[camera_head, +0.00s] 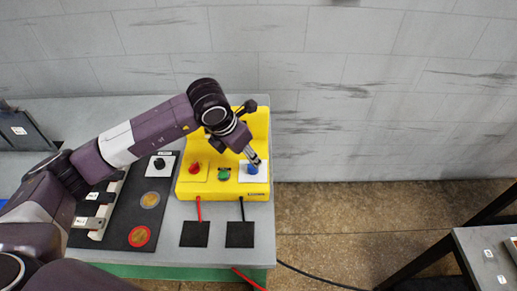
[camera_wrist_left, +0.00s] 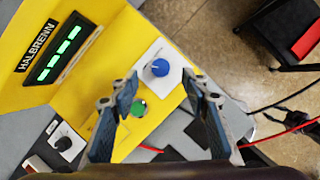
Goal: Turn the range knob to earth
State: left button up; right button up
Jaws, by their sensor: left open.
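A blue knob (camera_head: 252,169) sits on a white plate at the right of the yellow instrument (camera_head: 181,190). In the left wrist view the blue knob (camera_wrist_left: 160,67) has a pale pointer line; the plate's markings are too small to read. My left gripper (camera_head: 256,160) is just above the blue knob. In the left wrist view the gripper (camera_wrist_left: 160,88) is open, with the knob showing between and beyond its fingertips, not gripped. A black knob (camera_head: 160,163) on another white plate is on the dark panel to the left. Which knob is labelled range cannot be read.
A green button (camera_head: 223,174) and a red button (camera_head: 194,169) are left of the blue knob. Red and black leads run to dark pads (camera_head: 195,234) in front. The instrument's display (camera_wrist_left: 62,55) shows green digits. A grey wall stands behind.

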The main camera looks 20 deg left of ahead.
aim_at(252, 167)
pick_arm(q)
jog(key=shift+f+p, duration=0.25)
jog(key=shift+p, duration=0.05)
jog(key=f, duration=0.1)
jog(key=f+p, duration=0.1)
jog(key=f, duration=0.1)
jog(key=shift+w+d, duration=0.15)
jog(key=shift+d, duration=0.1)
jog(key=x, duration=0.1)
jog(key=p+x, duration=0.1)
jog(key=shift+w+f, duration=0.2)
jog(key=shift+w, duration=0.1)
jog(key=shift+w+f, duration=0.1)
jog(key=shift+f, duration=0.25)
jog(key=c, duration=0.9)
jog(key=shift+c, duration=1.3)
pick_arm(e)
jog(key=s+r, duration=0.2)
jog(key=s, duration=0.1)
jog(key=shift+r, duration=0.25)
